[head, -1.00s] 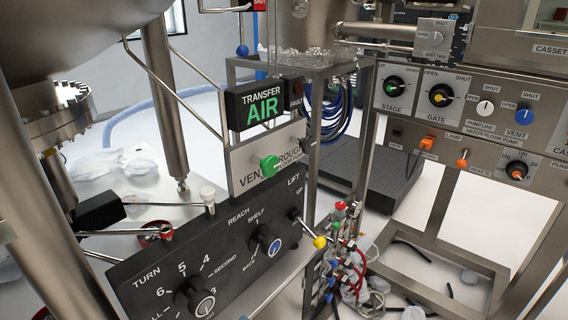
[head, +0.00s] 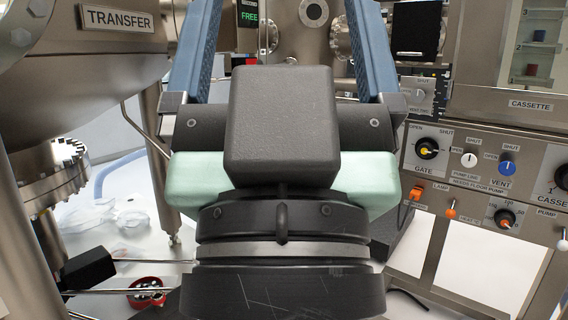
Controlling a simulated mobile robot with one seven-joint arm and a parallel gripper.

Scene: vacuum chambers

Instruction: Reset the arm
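My gripper (head: 284,30) fills the middle of the head view, pointing away from me. Its two blue fingers stand wide apart with nothing visible between them; their tips run out past the top edge. The TRANSFER chamber (head: 60,70) is at the upper left, with its name plate (head: 117,19). A small display reading FREE (head: 249,16) shows between the fingers. The TURN, REACH and LIFT knob panel and the TRANSFER AIR box do not show; my gripper covers the middle of the view.
A grey panel on the right carries the black GATE knob (head: 427,148), the blue VENT knob (head: 507,167) and an orange LAMP switch (head: 416,192). Above it is the CASSETTE window (head: 540,45). A red bowl (head: 147,291) lies at the lower left. Metal legs and rods stand on the left.

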